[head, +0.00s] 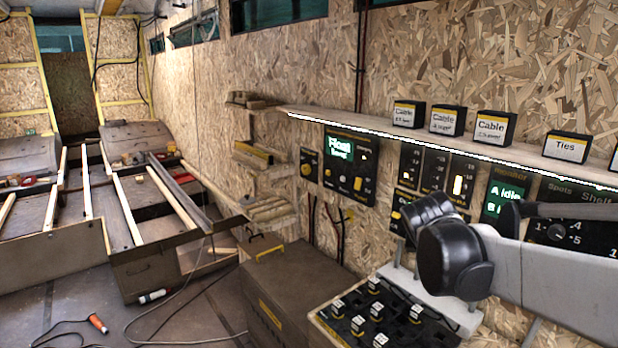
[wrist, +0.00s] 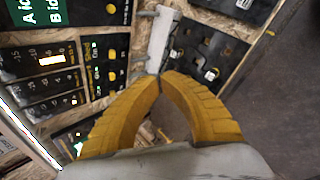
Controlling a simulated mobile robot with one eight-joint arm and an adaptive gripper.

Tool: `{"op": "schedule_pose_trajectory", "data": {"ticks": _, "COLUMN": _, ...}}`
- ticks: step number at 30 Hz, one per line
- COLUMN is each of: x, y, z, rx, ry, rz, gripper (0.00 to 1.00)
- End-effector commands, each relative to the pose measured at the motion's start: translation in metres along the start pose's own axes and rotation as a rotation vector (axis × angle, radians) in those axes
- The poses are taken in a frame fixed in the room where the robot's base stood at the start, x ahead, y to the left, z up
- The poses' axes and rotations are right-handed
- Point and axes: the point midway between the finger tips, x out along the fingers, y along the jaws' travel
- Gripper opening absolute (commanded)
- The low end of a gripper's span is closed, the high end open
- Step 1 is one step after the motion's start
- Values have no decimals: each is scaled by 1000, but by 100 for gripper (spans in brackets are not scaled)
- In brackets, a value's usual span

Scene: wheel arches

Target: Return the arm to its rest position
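My arm (head: 540,265) reaches in from the right edge of the head view, with a grey link and a black rounded joint in front of the wall panels. My gripper is not visible in the head view. In the wrist view, the two yellow ribbed fingers of my gripper (wrist: 161,77) curve together and their tips meet. Nothing shows between the fingertips. Beyond the tips lie a pale bracket (wrist: 160,40) and a dark tray (wrist: 205,55); I see no contact with either.
A lit shelf (head: 330,120) carries black labelled boxes (head: 445,119) above the control panels (head: 350,168). Below my arm is a tray (head: 340,335) of small labelled blocks, beside a brown case (head: 290,285). Cables (head: 200,315) lie on the floor at left.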

Motion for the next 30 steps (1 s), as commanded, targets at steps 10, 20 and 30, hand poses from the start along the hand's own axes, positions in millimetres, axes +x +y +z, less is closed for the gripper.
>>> {"op": "schedule_pose_trajectory", "data": {"ticks": 10, "x": -98, "y": -156, "z": 17, "rx": 872, "ry": 193, "rz": -191, "gripper": 0}}
{"op": "schedule_pose_trajectory", "data": {"ticks": 20, "x": -118, "y": -229, "z": 14, "rx": 1271, "ry": 240, "rz": -329, "gripper": 0}}
{"op": "schedule_pose_trajectory", "data": {"ticks": 30, "x": -118, "y": -230, "z": 14, "rx": 1273, "ry": 240, "rz": -330, "gripper": 0}}
